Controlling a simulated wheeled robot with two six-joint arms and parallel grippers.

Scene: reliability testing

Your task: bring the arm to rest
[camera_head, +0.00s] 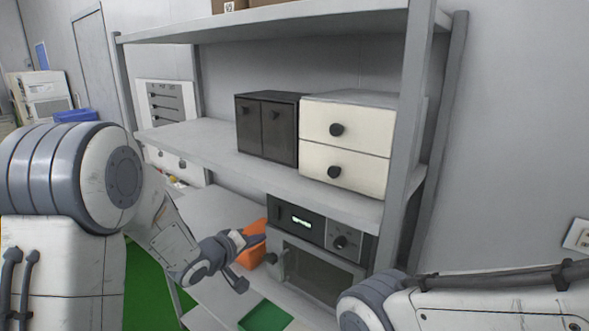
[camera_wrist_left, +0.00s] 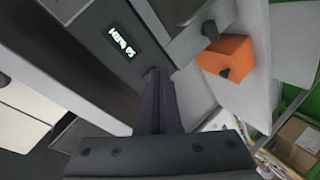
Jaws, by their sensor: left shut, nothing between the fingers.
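My left gripper (camera_head: 258,240) is in front of the shelf rack, at the height of the lower devices, beside an orange box. In the left wrist view its two dark fingers (camera_wrist_left: 155,80) lie together, shut, with nothing between them. They point toward the dark device with a lit display. In the head view the fingertips overlap the orange box (camera_head: 251,255); I cannot tell whether they touch anything. My right arm (camera_head: 480,305) crosses the lower right of the head view, and its gripper is out of view.
A dark device (camera_head: 300,222) with a green display and a knob sits above a glass-fronted door (camera_head: 318,275). A black cabinet (camera_head: 266,128) and white drawers (camera_head: 345,130) stand on the middle shelf (camera_head: 225,150). A grey rack post (camera_head: 408,130) rises right of them.

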